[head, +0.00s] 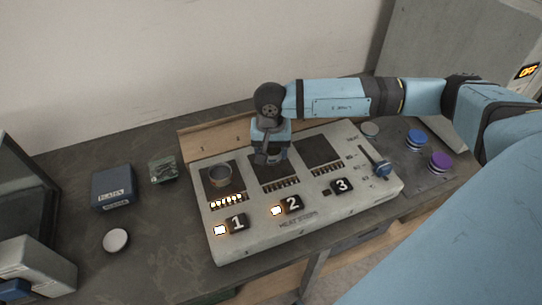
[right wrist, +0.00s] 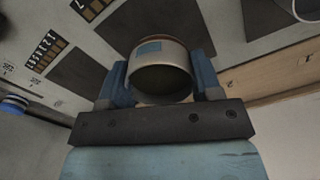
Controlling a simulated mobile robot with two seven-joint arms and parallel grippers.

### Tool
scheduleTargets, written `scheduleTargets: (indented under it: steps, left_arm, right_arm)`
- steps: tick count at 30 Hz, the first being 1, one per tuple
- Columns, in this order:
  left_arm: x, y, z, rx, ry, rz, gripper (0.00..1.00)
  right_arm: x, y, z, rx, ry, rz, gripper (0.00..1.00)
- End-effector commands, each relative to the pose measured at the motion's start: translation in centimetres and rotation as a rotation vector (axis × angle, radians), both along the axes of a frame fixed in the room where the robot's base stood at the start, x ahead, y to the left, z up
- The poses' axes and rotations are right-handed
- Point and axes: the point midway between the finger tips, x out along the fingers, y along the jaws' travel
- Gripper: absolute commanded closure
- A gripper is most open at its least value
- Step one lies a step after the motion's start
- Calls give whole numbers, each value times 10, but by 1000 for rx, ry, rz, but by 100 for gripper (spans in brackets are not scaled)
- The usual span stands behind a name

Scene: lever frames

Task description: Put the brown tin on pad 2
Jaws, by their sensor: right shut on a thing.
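My right gripper (head: 268,158) is over pad 2 (head: 280,180), the middle dark square of the grey console. In the right wrist view the gripper (right wrist: 160,88) is shut around a round, open-topped tin (right wrist: 160,58), pale grey-beige outside with a brownish inside and a small blue patch. In the head view this tin is mostly hidden by the gripper. I cannot tell whether its base touches the pad. Another round tin (head: 219,177), greyish with a darker inside, stands on pad 1 (head: 211,191).
Pad 3 (head: 318,150) is empty. A blue-handled lever (head: 382,168) stands at the console's right. Blue (head: 417,138) and purple (head: 440,162) pucks lie beyond it.

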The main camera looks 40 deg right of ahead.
Motion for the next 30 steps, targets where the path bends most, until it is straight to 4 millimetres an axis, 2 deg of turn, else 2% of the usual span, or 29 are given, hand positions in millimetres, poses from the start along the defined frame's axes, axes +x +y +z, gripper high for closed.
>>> scheduleTargets:
  steps: [3,6,17,18,20,21,30]
  left_arm:
    - [0,0,1,2,0,-1,11]
    - [0,0,1,1,-1,-1,11]
    - [-1,0,-8,1,7,-1,11]
    - [-1,0,-6,1,10,-1,11]
    - [-1,0,-5,1,11,0,11]
    - [-1,-1,-5,0,10,0,11]
    - [0,-1,5,-2,0,0,11]
  right_arm:
    - [0,0,-19,0,3,-1,67]
    - [0,0,-28,2,1,1,67]
    - [0,0,-34,1,-1,1,67]
    - [0,0,-32,1,-1,0,32]
    - [0,0,-32,1,1,0,18]
    - [0,0,-32,1,1,0,16]
    - [0,0,-25,1,1,0,16]
